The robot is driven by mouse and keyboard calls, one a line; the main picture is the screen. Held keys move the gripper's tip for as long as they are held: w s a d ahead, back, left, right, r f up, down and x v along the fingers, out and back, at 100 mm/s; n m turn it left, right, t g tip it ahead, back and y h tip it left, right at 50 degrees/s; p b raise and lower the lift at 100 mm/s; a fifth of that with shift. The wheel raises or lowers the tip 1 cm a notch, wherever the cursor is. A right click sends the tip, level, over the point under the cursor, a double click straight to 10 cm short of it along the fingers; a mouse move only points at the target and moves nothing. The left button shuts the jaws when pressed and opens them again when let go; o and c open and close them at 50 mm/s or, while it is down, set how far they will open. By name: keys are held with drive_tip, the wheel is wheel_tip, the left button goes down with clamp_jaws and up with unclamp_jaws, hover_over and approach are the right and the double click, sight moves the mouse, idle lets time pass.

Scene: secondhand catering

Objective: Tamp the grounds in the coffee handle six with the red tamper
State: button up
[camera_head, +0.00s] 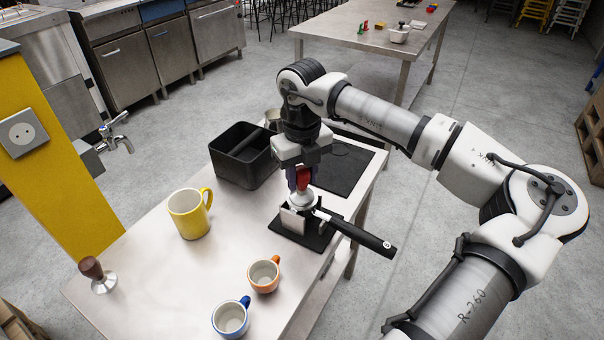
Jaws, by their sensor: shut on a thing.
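My gripper (302,180) points down over the near table and is shut on the red tamper (303,178). The tamper's red grip shows between the fingers, and its lower metal part is over the basket of a coffee handle (358,233). The handle's black grip points to the lower right, past the table edge. Its head sits on a black stand (300,237) with a pale upright block. I cannot see the grounds, nor tell whether the tamper's base presses on them. A second tamper with a brown grip (92,268) stands at the table's left end.
A yellow mug (190,213), an orange-handled cup (263,274) and a blue-handled cup (231,318) stand left of the stand. A black knock box (228,169), a black mat (343,168) and a metal vessel (273,118) are behind. A tap (117,138) juts out left.

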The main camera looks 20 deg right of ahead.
drive_tip(key=shift+s+f+b, duration=0.1)
drive_tip(key=shift+f+b, duration=0.4)
drive_tip(key=shift+f, duration=0.1)
idle(0.6)
drive_tip(key=shift+r+p, duration=2.2)
drive_tip(key=shift+r, duration=1.9)
drive_tip(key=shift+w, duration=0.2)
